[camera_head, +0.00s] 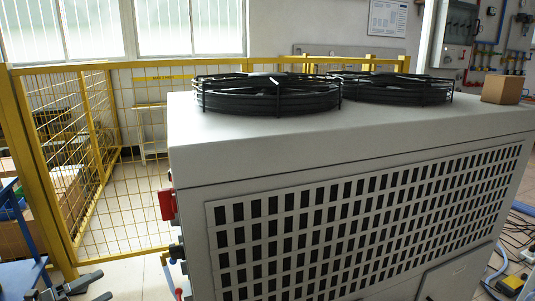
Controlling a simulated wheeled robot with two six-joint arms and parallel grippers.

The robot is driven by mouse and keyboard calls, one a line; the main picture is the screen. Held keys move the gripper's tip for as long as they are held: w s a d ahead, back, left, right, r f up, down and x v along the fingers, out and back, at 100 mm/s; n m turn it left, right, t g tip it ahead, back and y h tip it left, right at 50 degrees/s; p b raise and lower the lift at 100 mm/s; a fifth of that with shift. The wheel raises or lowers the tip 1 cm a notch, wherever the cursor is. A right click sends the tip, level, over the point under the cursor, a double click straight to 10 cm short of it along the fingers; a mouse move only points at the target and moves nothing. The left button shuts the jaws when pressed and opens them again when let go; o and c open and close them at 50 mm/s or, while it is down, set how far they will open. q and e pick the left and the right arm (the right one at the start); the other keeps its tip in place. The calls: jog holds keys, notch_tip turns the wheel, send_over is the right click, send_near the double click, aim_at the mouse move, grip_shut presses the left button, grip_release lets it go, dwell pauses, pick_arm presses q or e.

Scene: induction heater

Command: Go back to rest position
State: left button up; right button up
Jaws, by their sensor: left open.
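My left gripper (105,284) shows at the bottom left edge of the head view, cut off by the frame. Its two dark fingers are spread apart with nothing between them. It is in front of the yellow fence and to the left of the grey machine, apart from both. My right gripper is not in view.
A large grey machine (190,178) with two black fans (268,95) on top fills the middle and right. A red box (167,204) sits on its left side. A yellow mesh fence (40,160) stands behind. A cardboard box (502,90) is on top. Cables lie at right.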

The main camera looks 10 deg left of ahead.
pick_arm(q)
jog(key=s+f+n+g+y, duration=0.1)
jog(key=s+f+n+y, duration=0.25)
jog(key=f+n, duration=0.4)
jog(key=s+f+n+g+y, duration=0.1)
jog(key=s+f+n+y, duration=0.3)
jog(key=f, duration=0.7)
jog(key=s+f+n+g+y, duration=0.2)
jog(key=f+n+y, duration=0.35)
jog(key=f, duration=0.45)
jog(key=s+d+f+n+g, duration=0.4)
jog(key=s+d+f+n, duration=0.1)
jog(key=s+f, duration=0.35)
jog(key=s+d+f+n+g+h, duration=0.1)
jog(key=s+d+f+n+g, duration=0.25)
jog(key=s+d, duration=0.4)
jog(key=s+d+f+n+g+h, duration=0.25)
jog(key=s+d+f, duration=0.25)
jog(key=s+d, duration=0.3)
jog(key=s+r+m+y+p, duration=0.1)
jog(key=s+r+p, duration=0.4)
jog(key=p, duration=0.9)
jog(key=shift+s+a+r, duration=0.2)
jog(key=shift+s+a, duration=0.05)
jog(key=shift+s, duration=0.15)
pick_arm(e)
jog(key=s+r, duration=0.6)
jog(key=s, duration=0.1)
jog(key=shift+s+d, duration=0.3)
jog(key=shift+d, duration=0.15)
